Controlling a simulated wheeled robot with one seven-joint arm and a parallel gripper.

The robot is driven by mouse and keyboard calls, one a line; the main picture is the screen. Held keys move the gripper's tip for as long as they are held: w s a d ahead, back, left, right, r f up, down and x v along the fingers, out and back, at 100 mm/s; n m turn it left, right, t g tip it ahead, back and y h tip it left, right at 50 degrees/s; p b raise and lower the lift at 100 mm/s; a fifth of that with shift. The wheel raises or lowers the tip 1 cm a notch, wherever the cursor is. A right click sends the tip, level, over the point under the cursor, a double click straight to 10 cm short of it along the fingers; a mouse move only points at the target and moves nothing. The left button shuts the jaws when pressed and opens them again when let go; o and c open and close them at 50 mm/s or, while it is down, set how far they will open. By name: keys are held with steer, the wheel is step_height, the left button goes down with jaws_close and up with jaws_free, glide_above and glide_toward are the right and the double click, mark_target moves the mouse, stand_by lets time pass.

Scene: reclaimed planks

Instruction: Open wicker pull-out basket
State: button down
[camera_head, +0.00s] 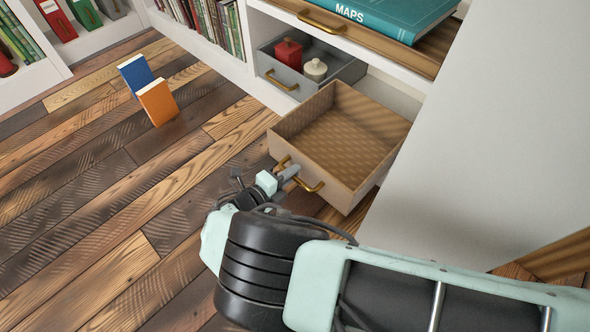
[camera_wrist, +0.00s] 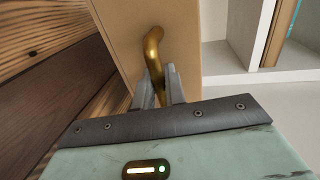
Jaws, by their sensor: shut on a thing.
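The wicker pull-out basket (camera_head: 345,140) is a tan, empty, open-topped drawer at the bottom of the white shelf unit. It stands pulled well out of its bay, over the floor. Its brass handle (camera_head: 312,185) is on its front face; in the wrist view the handle (camera_wrist: 152,55) runs down between my fingers. My gripper (camera_head: 287,173) is at the basket's front and shut on the handle. In the wrist view both fingertips of my gripper (camera_wrist: 160,85) lie either side of the brass bar.
A grey drawer (camera_head: 290,82) beside the basket stands partly out, holding a red container (camera_head: 288,54) and a pale lidded jar (camera_head: 315,70). Blue (camera_head: 135,72) and orange (camera_head: 157,102) books stand on the plank floor, which is clear at left.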

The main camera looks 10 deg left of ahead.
steer(key=shift+a, duration=0.1)
steer(key=c, duration=1.5)
jaws_free()
steer(key=shift+c, duration=0.2)
steer(key=p+v, duration=0.2)
steer(key=v, duration=1.5)
steer(key=shift+s, duration=0.25)
